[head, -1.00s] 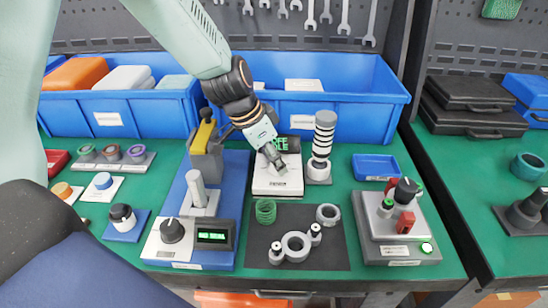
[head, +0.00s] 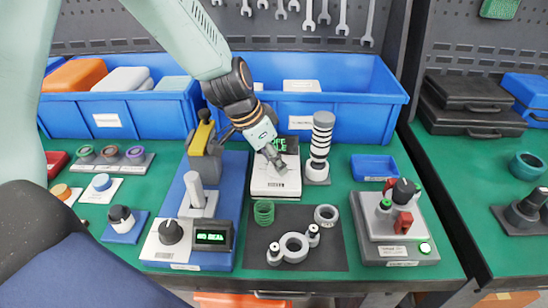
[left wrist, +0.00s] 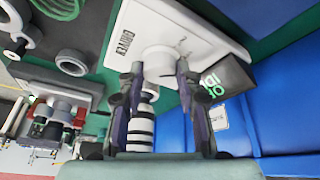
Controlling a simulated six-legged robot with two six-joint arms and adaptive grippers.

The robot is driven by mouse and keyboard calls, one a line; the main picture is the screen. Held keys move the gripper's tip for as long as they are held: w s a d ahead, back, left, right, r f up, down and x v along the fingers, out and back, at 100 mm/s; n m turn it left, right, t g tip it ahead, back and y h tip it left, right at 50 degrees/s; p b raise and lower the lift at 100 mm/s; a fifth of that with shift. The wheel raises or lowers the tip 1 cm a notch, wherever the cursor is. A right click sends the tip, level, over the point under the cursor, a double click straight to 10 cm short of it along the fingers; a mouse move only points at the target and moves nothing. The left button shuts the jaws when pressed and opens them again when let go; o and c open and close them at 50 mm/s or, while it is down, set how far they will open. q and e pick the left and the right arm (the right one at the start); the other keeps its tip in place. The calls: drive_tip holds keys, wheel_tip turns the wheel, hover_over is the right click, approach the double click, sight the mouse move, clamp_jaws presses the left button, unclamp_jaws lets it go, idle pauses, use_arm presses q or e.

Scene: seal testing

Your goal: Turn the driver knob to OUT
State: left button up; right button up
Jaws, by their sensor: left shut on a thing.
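The driver (head: 276,188) is a white box near the middle of the bench, with a dark display (head: 291,147) at its back showing green letters, partly hidden, apparently OFF and IDLE. In the left wrist view the driver's white face (left wrist: 205,32) carries the word DRIVER, and the display (left wrist: 228,85) shows beside it. The pale round knob (left wrist: 159,62) sits between the fingers of my left gripper (left wrist: 160,76), which is shut on it. In the head view my left gripper (head: 279,166) reaches down onto the driver and hides the knob. My right gripper is not in view.
A grey-and-white striped column (head: 320,140) stands close right of the driver. A blue base with a lever and a NO SEAL display (head: 212,236) is at the left. A dark mat (head: 330,256) with rings lies in front. Blue bins (head: 345,105) stand behind.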

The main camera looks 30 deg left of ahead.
use_arm(q)
drive_tip(key=shift+s, duration=0.15)
drive_tip(key=n+p, duration=0.1)
drive_tip(key=n, duration=0.1)
drive_tip(key=n+y+p, duration=0.1)
drive_tip(key=n, duration=0.1)
drive_tip(key=shift+s+d+t+y, duration=0.1)
drive_tip(key=shift+d+t+y, duration=0.1)
drive_tip(key=shift+t+y, duration=0.1)
drive_tip(key=shift+n+y+p, duration=0.4)
drive_tip(key=shift+n+p, duration=1.05)
drive_tip(key=shift+n, duration=0.15)
drive_tip(key=shift+f, duration=0.1)
drive_tip(key=shift+s+f+n, duration=0.1)
drive_tip(key=shift+n, duration=0.2)
drive_tip(key=o, duration=1.1)
drive_tip(key=shift+o, duration=0.2)
drive_tip(key=shift+w, duration=0.2)
